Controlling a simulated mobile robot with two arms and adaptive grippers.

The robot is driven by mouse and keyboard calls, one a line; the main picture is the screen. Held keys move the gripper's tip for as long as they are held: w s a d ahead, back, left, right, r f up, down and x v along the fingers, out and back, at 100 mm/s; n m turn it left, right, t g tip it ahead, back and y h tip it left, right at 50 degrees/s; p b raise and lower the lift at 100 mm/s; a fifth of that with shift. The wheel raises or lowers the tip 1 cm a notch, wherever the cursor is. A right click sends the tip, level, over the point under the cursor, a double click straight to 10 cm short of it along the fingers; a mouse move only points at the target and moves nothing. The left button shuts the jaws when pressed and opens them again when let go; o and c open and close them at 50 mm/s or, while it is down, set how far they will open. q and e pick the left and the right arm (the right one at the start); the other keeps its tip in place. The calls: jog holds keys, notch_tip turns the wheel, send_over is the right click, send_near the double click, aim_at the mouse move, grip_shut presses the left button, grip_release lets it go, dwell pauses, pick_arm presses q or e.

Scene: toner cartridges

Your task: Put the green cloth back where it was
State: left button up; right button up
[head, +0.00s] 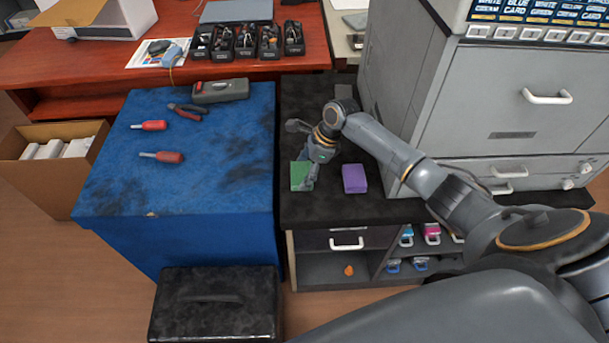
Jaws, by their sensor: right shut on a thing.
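The green cloth (298,175) is on or just above the black top of the low cabinet, near its left edge. My right gripper (309,183) is over the cloth's right side and shut on it. The gripper and wrist hide part of the cloth, and I cannot tell whether it touches the cabinet top. A purple cloth (354,179) lies flat on the same top, just right of my gripper. My left gripper does not show.
A blue-covered table (215,185) with two red screwdrivers, pliers and a meter stands to the left. The large grey printer (500,90) borders the cabinet top (375,210) on the right. Cartridges sit on shelves below. A black case (215,310) stands in front.

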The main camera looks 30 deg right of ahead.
jog(key=shift+f, duration=1)
jog(key=shift+f, duration=0.1)
jog(key=o, duration=1.1)
jog(key=shift+c, duration=0.2)
jog(key=shift+r, duration=0.2)
jog(key=p+v, duration=1.2)
jog(key=p, duration=0.2)
